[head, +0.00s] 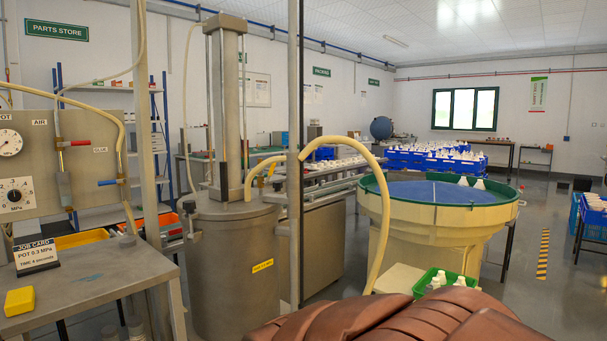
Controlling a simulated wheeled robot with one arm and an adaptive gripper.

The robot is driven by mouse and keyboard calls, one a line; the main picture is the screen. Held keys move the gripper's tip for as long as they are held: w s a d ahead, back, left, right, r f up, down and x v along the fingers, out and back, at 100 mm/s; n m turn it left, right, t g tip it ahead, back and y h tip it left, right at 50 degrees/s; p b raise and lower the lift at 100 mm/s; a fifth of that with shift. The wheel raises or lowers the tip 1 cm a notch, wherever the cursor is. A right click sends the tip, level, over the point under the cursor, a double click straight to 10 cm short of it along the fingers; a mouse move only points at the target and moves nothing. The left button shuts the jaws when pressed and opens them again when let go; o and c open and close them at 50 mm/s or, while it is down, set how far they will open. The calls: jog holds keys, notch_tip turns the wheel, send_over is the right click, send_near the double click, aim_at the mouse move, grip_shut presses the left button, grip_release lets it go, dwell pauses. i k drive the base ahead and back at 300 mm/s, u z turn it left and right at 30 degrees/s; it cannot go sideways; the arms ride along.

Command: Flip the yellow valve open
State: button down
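I cannot make out a yellow valve handle for certain in the head view. A panel (30,190) at the left carries a valve with a red handle (76,143) by the AIR and GLUE labels, and a valve with a blue handle (108,182) lower right. Both handles lie roughly level. Pale yellow hoses (122,130) run over the panel. Right of it stands a grey metal pot (235,270) with a yellow label and small fittings at its left rim. My gripper is not in view.
A grey bench (90,280) at the lower left holds a job card (37,256) and a yellow block (19,301). A dark vertical post (295,120) stands before the pot. A round feeder bowl (440,215) and a green crate (440,281) are at right.

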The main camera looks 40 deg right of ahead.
aim_at(272, 169)
jog(key=z, duration=0.9)
jog(key=i, duration=1.7)
jog(key=u, duration=0.85)
